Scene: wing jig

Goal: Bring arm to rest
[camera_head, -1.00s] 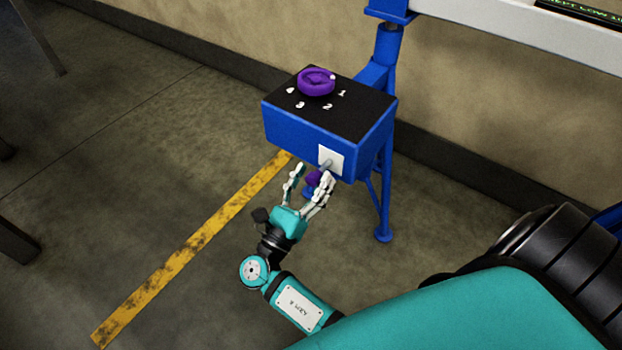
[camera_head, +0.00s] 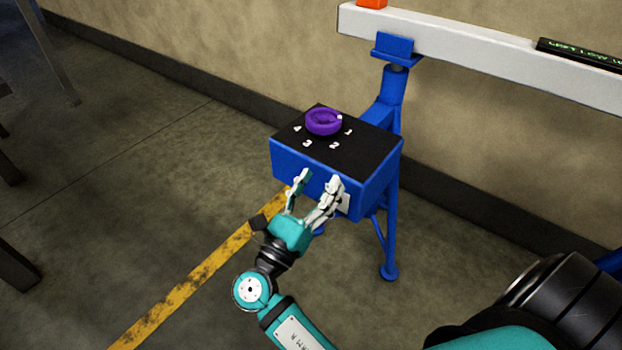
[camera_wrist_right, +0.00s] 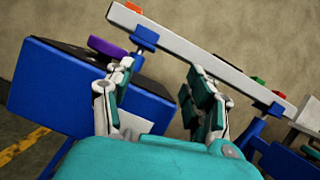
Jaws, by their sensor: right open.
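My right gripper (camera_head: 315,187) is open and empty. In the head view it is in front of the blue control box (camera_head: 298,167), overlapping its front face; I cannot tell whether it touches. The box has a black top with a purple dial (camera_head: 323,122) and white numerals. A white plate (camera_head: 344,203) on the box's front is partly hidden by the fingers. In the right wrist view the open fingers (camera_wrist_right: 160,95) frame the box (camera_wrist_right: 60,95) at left, with the purple dial (camera_wrist_right: 108,47) behind the left finger. My left gripper is not in view.
A blue stand (camera_head: 391,230) carries the box beside a long white beam (camera_head: 460,45). A dark display (camera_head: 585,55) and an orange block (camera_head: 372,3) are on the beam. A yellow floor stripe (camera_head: 190,290) runs below left.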

